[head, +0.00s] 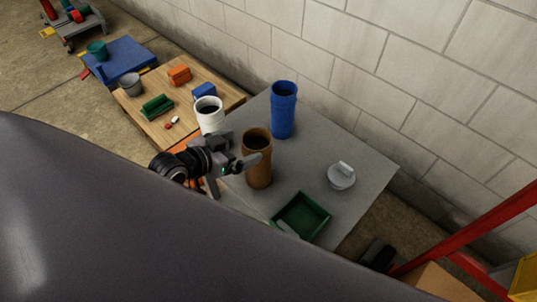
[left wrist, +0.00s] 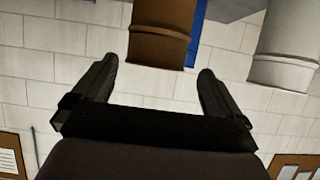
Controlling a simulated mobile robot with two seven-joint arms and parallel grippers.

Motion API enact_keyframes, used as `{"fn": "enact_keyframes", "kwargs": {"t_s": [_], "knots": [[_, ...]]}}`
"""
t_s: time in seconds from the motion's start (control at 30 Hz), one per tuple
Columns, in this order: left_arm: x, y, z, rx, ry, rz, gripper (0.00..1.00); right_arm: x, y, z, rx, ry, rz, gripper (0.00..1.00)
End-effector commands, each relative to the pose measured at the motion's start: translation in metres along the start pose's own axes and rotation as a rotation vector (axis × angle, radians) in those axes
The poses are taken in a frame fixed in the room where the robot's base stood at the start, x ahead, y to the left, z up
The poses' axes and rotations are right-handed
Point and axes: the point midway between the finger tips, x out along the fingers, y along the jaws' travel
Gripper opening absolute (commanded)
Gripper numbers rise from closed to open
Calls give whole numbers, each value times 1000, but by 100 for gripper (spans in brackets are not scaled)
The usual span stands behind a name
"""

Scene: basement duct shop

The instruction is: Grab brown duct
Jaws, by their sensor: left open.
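The brown duct (head: 257,160) stands upright on the grey table, an open-topped cylinder. My left gripper (head: 232,175) is at its left side, with one finger reaching across near the duct's lower half in the head view. In the left wrist view the brown duct (left wrist: 160,35) is beyond and between the two open fingers (left wrist: 158,68) of my left gripper. The jaws are empty, and I cannot tell whether a finger touches the duct.
A wooden table (head: 145,112) with small parts adjoins. A block wall is behind.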

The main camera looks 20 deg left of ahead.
Motion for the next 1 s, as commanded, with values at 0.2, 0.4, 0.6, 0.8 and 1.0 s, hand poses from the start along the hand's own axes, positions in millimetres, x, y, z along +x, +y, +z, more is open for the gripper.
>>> {"fn": "enact_keyframes", "kwargs": {"t_s": [0.2, 0.4, 0.6, 0.8, 1.0], "knots": [[17, 0, 1, -1, 1, 0, 100, 1, 0, 3, 0, -3, -1, 43], [36, 3, 4, -1, 2, 0, 100, 2, 0, 6, 0, -4, -1, 43], [61, 4, 8, 0, 1, -1, 100, 5, 0, 9, 0, -4, -1, 43], [71, 4, 7, 1, 0, -1, 100, 5, 0, 10, 0, -4, -1, 43], [70, 4, 7, 1, 0, -1, 97, 5, 0, 10, 0, -4, -1, 43]]}}
